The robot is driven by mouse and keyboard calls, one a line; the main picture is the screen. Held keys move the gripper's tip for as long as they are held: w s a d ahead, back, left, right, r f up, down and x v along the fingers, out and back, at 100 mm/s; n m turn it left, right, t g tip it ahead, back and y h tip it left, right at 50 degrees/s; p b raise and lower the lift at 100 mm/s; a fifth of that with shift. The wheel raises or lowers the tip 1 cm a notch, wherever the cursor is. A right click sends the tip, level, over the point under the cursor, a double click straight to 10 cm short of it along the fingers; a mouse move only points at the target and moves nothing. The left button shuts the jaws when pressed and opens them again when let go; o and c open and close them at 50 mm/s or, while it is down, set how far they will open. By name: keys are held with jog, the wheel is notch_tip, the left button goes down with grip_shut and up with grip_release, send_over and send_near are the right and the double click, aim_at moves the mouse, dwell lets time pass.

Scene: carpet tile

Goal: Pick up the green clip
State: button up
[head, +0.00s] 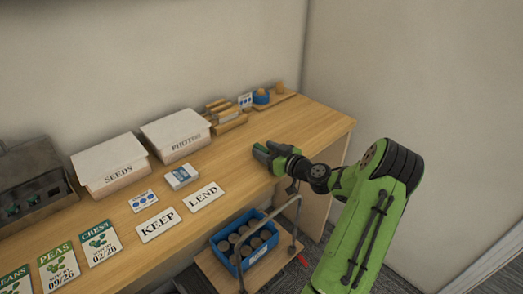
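My gripper (262,150) is above the right part of the wooden table, pointing left. Its fingers look parted, with a dark gap between them, and I see nothing clearly held there. I cannot make out a separate green clip for certain. Small green bits (13,211) show at the openings of the dark metal box at the far left, too small to identify.
White boxes marked SEEDS (112,170) and PHOTOS (178,142) stand along the wall. KEEP (158,225) and LEND (203,196) cards lie in front, seed packets (100,243) at left. A trolley with a blue crate (229,262) stands below the table's front edge.

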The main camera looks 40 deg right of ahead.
aim_at(267, 151)
grip_shut()
jog(key=shift+r, duration=0.1)
notch_tip(267, 151, up, 10)
jog(key=p, duration=0.2)
jog(key=shift+p, duration=0.3)
